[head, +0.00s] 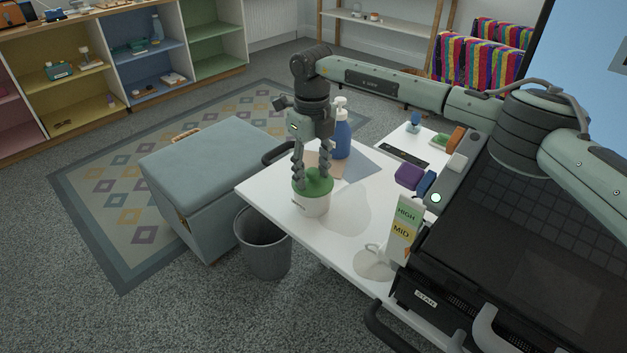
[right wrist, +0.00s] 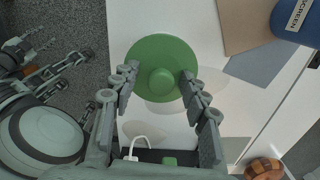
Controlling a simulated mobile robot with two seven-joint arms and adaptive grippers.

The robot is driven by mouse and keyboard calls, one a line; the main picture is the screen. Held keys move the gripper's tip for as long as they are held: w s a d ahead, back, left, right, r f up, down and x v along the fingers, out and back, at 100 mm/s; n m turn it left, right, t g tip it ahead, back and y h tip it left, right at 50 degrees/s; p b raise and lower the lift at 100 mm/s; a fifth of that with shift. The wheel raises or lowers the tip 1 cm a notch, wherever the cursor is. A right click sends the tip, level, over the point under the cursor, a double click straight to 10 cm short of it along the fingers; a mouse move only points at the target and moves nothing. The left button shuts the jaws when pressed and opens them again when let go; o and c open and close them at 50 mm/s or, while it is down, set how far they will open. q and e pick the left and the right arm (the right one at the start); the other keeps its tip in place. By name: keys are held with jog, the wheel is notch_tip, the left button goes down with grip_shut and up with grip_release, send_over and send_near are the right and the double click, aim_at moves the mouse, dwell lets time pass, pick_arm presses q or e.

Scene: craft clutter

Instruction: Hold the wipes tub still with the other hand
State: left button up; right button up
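The wipes tub (head: 312,203) is white with a green lid and stands upright near the left edge of the white table. In the right wrist view its round lid (right wrist: 162,52) shows from above, with a small raised knob in the middle. My right gripper (head: 312,172) points down over the lid, open, its fingertips apart on either side of the knob (right wrist: 158,76). I cannot tell whether the tips touch the lid. My left gripper (right wrist: 55,48) shows at the left of the right wrist view, apart from the tub, its fingers spread and empty. The head view does not show it.
A blue pump bottle (head: 341,138) stands behind the tub. A HIGH/MID card box (head: 403,230), a purple block (head: 408,176) and a blue block (head: 426,183) are to the right. A grey bin (head: 262,250) and a padded bench (head: 205,160) stand left of the table (head: 343,255).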

aim_at(313, 171)
jog(key=shift+s+d+f, duration=0.1)
jog(key=shift+f, duration=0.25)
jog(key=c, duration=0.5)
jog(key=o, duration=0.9)
jog(key=shift+f, duration=0.15)
notch_tip(313, 171, up, 12)
jog(key=shift+r, duration=0.2)
